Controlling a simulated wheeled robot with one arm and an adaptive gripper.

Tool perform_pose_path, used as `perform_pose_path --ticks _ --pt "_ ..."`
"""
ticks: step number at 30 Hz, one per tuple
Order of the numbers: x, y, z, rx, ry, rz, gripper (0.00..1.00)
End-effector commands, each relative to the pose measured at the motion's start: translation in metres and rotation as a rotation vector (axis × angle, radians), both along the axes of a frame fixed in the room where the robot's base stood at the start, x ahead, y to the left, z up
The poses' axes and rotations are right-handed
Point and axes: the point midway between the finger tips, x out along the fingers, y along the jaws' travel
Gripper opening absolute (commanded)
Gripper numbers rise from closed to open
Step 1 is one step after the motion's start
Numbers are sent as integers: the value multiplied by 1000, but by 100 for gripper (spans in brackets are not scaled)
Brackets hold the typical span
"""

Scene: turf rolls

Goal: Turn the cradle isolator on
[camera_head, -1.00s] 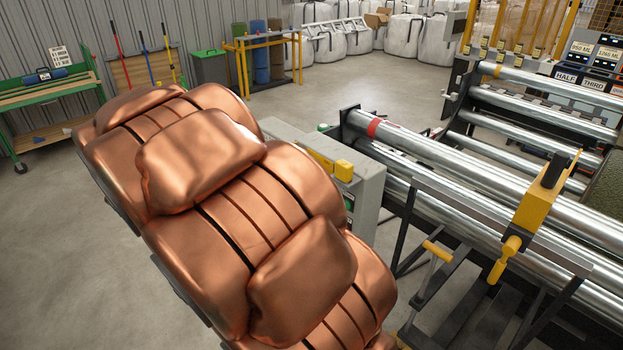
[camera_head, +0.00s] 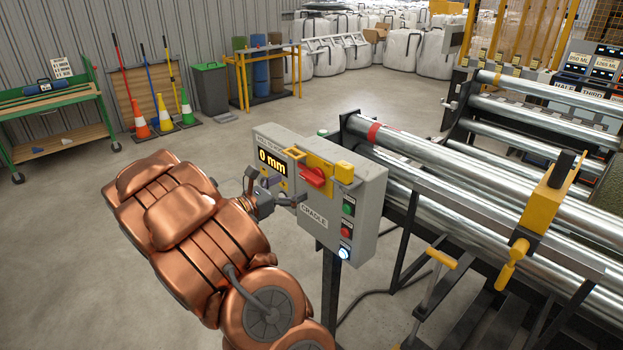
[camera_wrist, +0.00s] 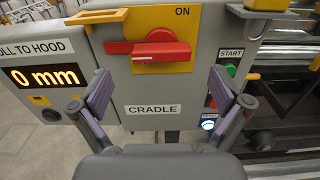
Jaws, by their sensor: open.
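The cradle control box (camera_head: 350,205) is a grey cabinet on a post, labelled CRADLE. Its isolator is a red rotary handle (camera_head: 313,177) on a yellow plate; in the wrist view the red handle (camera_wrist: 160,51) lies about horizontal, with ON printed above it. My gripper (camera_head: 270,190) is at the box's front face, to the left of and slightly below the handle in the head view. In the wrist view my gripper (camera_wrist: 162,98) has its two pads wide apart, with the handle above and between them. Nothing is between the pads, and they appear clear of the handle.
A lit 0 mm display (camera_wrist: 45,77) sits left of the isolator. A green START button (camera_wrist: 230,70), a red button (camera_head: 346,231) and a lit white-blue button (camera_head: 344,253) are on the right side. Metal rollers (camera_head: 450,180) stand to the right. Open floor lies behind.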

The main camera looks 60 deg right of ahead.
Motion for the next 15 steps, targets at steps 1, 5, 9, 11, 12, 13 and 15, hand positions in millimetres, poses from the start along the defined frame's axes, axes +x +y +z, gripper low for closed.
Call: perform_pose_path --ticks 1,5,9,11,12,13,15 --pt "-2 -5 1 0 1 -3 100" --pt "-8 -20 2 0 0 -6 100" --pt "-13 -40 2 0 1 -6 100" --pt "-15 -47 1 1 0 -6 100" --pt "-17 -52 1 1 0 -6 100" --pt "-17 -55 1 1 0 -6 100" --pt "-19 -61 1 1 0 -5 100"
